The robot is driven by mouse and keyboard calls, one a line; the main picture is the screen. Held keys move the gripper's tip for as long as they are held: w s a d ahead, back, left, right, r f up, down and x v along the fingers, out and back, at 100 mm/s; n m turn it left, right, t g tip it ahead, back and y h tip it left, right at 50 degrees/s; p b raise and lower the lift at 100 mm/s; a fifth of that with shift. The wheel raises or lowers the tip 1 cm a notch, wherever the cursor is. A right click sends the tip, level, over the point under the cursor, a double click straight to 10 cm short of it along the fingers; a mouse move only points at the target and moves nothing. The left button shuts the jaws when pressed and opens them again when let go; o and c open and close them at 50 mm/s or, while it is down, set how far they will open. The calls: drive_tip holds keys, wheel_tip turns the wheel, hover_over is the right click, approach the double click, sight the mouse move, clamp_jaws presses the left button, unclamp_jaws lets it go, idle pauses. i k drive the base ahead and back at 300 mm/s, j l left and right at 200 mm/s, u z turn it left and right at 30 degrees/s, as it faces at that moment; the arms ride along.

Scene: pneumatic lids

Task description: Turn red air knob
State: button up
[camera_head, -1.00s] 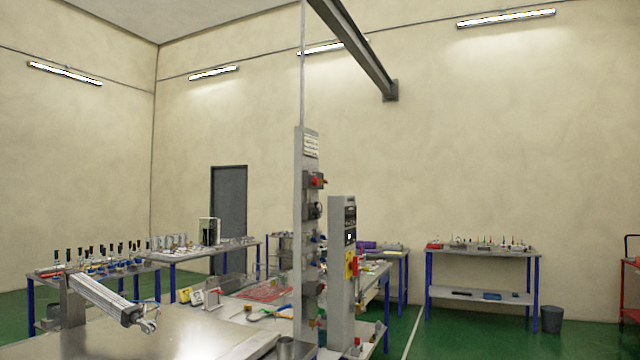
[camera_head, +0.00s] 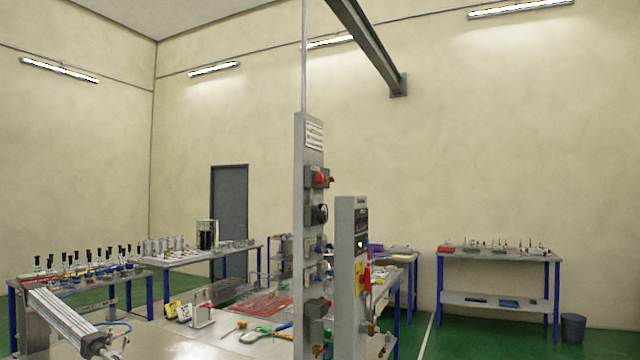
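The red air knob (camera_head: 320,179) sits near the top of a tall grey panel post (camera_head: 303,230), in the middle of the head view. A black round knob (camera_head: 320,214) is just below it on the same post. A second, shorter grey post (camera_head: 346,270) stands to the right and carries a red and yellow switch (camera_head: 361,277). My gripper is not in view, so its distance to the knob does not show.
A metal-topped bench (camera_head: 180,340) with a pneumatic cylinder (camera_head: 68,322) and tools lies in front. Side tables (camera_head: 500,254) with small parts stand left and right. A dark bin (camera_head: 573,327) is at far right. Green floor is open at the right.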

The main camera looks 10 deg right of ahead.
sight(320, 178)
drive_tip(key=i+l, duration=0.2)
drive_tip(key=i, duration=0.3)
drive_tip(key=i+l+u, duration=0.1)
drive_tip(key=i+l, duration=0.15)
drive_tip(key=i, duration=0.25)
drive_tip(key=i+l, duration=0.25)
drive_tip(key=i, duration=0.2)
